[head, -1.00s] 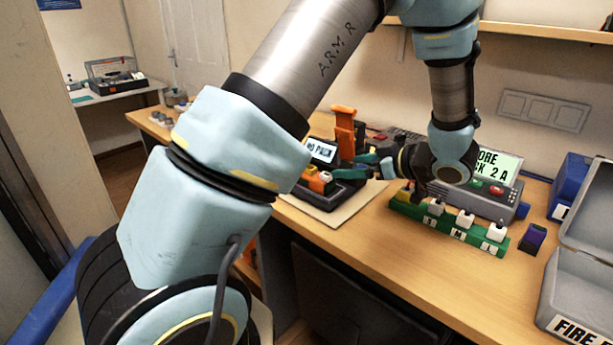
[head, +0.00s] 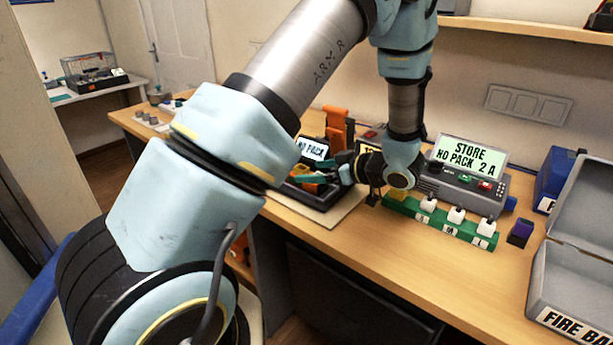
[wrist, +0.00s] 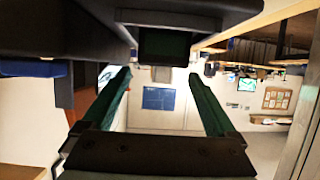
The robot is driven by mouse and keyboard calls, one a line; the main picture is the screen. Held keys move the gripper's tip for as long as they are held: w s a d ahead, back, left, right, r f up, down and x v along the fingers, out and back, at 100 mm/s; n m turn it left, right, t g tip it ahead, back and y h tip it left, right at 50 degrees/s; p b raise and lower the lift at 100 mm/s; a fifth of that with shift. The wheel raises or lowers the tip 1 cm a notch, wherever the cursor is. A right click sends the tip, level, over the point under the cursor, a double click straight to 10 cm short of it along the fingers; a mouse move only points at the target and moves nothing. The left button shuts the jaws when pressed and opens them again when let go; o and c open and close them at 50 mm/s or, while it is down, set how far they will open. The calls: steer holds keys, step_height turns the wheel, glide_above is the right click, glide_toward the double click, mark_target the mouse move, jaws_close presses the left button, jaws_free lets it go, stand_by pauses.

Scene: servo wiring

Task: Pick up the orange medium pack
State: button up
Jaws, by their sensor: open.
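Small orange shapes (head: 306,188) sit in a dark tray-like device at the left of the bench, partly hidden by my gripper and arm. I cannot tell whether one is the orange medium pack. My gripper (head: 333,170) is beside them, its teal fingers pointing left. In the wrist view my gripper (wrist: 158,77) is open, with a gap between its fingers and nothing clearly held. A dark block hangs into the top of that view.
A tall orange part (head: 336,122) stands behind the device. A green rack (head: 440,220) with white-topped pieces lies to the right, before a grey display unit (head: 466,190). A purple-black block (head: 520,233) and an open grey box (head: 570,275) are farther right. The front right bench is clear.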

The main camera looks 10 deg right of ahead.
steer(key=shift+p+x, duration=0.3)
steer(key=shift+x, duration=1.15)
steer(key=shift+c, duration=0.3)
jaws_close()
